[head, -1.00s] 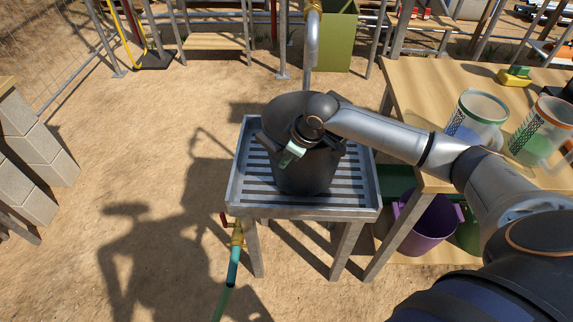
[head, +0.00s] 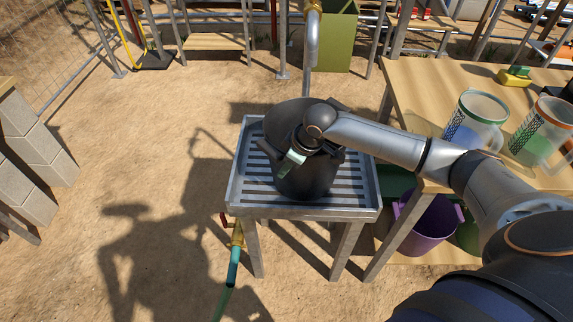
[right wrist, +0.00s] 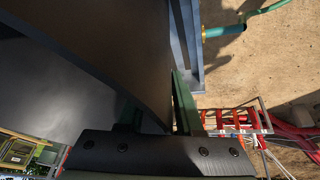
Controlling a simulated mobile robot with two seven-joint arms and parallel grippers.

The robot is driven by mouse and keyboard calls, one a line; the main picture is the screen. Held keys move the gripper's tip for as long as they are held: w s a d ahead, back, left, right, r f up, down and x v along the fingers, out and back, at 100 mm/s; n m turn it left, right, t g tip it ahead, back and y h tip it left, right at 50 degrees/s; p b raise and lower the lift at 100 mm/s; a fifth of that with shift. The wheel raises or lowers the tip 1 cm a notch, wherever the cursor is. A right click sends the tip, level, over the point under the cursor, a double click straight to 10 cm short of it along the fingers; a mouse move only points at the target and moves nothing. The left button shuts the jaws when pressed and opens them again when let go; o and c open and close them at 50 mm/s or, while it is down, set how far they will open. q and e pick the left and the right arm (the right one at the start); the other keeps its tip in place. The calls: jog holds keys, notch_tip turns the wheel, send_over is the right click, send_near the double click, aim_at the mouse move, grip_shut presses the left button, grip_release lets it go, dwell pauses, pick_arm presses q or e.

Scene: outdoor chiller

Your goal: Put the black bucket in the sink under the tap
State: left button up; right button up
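The black bucket (head: 318,182) is within the outline of the metal sink (head: 240,192), over its slatted floor. I cannot tell whether its base touches the slats. The grey tap pipe (head: 311,45) comes down at the bucket's far side, its lower end near the far rim. My right gripper (head: 292,162) is at the bucket's near rim. In the right wrist view, the dark bucket wall (right wrist: 110,45) runs down between the fingers, and one green finger (right wrist: 184,105) lies against its outer side. The gripper appears shut on the rim. My left gripper is not in view.
A wooden table (head: 440,85) on the right holds clear containers (head: 478,120) and a yellow-green sponge (head: 515,75). A purple bucket (head: 430,225) stands below it. A hose with a brass valve (head: 236,236) hangs at the sink's front. The ground to the left is open.

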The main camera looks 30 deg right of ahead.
jog(key=p+v, duration=0.1)
jog(key=v, duration=1.1)
jog(key=shift+r, duration=0.15)
